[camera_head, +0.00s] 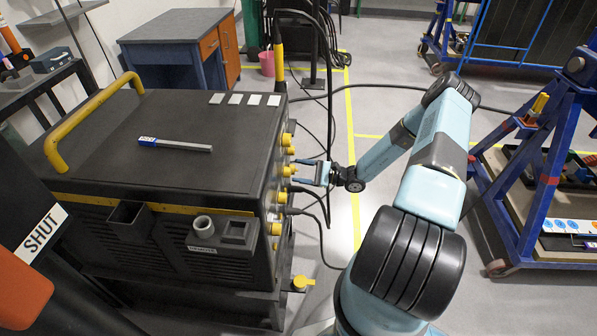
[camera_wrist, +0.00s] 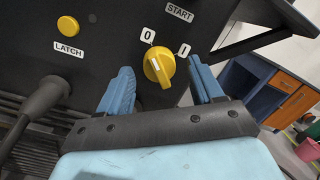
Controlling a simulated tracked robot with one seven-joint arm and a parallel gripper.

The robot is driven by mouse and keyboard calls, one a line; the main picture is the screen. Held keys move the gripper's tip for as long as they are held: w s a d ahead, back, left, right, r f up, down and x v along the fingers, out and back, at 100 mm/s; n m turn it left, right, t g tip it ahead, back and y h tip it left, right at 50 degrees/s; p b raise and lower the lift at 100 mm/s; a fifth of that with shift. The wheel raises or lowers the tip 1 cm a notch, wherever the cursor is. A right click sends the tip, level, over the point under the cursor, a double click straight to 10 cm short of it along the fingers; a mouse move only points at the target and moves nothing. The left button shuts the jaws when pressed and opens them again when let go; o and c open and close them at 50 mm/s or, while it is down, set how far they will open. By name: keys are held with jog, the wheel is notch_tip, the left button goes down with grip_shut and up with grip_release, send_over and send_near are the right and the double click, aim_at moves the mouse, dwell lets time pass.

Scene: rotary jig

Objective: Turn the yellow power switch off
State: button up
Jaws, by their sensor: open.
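The yellow power switch (camera_wrist: 159,67) is a round rotary knob with a raised ridge on a dark panel, in the wrist view. A 0 label (camera_wrist: 148,35) is above it and an I label (camera_wrist: 183,50) is at its upper right. The ridge slants from upper left to lower right, with a pale mark at its upper end, nearer the 0 side. My gripper (camera_wrist: 161,68) is open, with one blue finger on each side of the knob. I see no clear contact. In the head view my gripper (camera_head: 299,172) is at the black cabinet's right face; I cannot single out the switch there.
The black cabinet (camera_head: 190,120) carries several yellow knobs and plugged cables on that face. A yellow LATCH button (camera_wrist: 68,26) and a thick cable plug (camera_wrist: 45,92) are left of the switch. A START label (camera_wrist: 180,12) is above. A blue wheeled frame (camera_head: 535,200) stands right.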

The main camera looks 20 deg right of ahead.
jog(key=v, duration=1.3)
jog(key=shift+w, duration=0.15)
jog(key=s+a+r+n+g+h, duration=0.2)
jog(key=a+r+n+g+h, duration=0.15)
jog(key=r, duration=0.75)
jog(key=s+a+r+n+g+h, duration=0.3)
jog(key=r+n+h, duration=0.1)
jog(key=r, duration=0.8)
jog(key=s+a+r+n+g+h, duration=0.2)
jog(key=a+r+n+g+h, duration=0.15)
jog(key=r, duration=0.75)
jog(key=s+a+r+n+t+h, duration=0.3)
jog(key=s+r+t+h, duration=0.3)
jog(key=s+r, duration=1.3)
jog(key=shift+s+n+t+h, duration=0.3)
jog(key=shift+s+n+t, duration=0.65)
jog(key=shift+s, duration=0.5)
jog(key=shift+a, duration=0.15)
jog(key=shift+c, duration=0.2)
